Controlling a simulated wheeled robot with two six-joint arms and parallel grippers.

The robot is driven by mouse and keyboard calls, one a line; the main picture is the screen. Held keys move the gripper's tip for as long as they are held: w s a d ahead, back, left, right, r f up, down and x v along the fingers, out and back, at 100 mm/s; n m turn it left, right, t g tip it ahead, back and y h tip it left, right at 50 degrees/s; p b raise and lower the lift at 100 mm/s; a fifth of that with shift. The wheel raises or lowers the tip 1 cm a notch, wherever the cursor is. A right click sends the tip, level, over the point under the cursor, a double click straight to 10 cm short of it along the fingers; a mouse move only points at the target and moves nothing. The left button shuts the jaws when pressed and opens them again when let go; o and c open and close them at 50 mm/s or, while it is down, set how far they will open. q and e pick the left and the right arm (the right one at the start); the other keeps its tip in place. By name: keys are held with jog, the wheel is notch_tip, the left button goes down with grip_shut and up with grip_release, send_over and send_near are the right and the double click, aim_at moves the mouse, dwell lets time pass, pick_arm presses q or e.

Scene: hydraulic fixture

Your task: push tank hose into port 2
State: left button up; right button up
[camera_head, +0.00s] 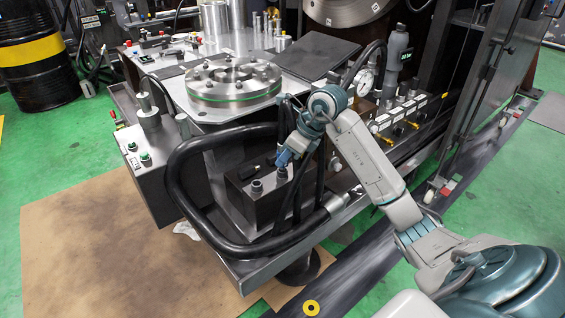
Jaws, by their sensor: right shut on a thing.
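My right gripper (284,157), at the end of the arm coming in from the right, points down over a dark block (237,198). It is shut on the end of a thick black hose (176,185); the grip itself is small and partly hidden by the wrist. The hose loops out to the left, and its other end has a metal fitting (336,203) at the bench's front edge. The block has round grey ports, one (257,186) to the left and one (281,172) just below the gripper. I cannot read port numbers or tell whether the hose end touches a port. My left gripper is out of view.
A round metal flange (234,82) lies on the bench behind. A pressure gauge (364,83) and a valve row (405,118) stand right of the wrist. Thinner black hoses rise close beside the gripper. A control box (150,165) stands left of the hose loop.

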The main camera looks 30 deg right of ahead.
jog(key=shift+r+p, duration=1.15)
jog(key=shift+r, duration=0.6)
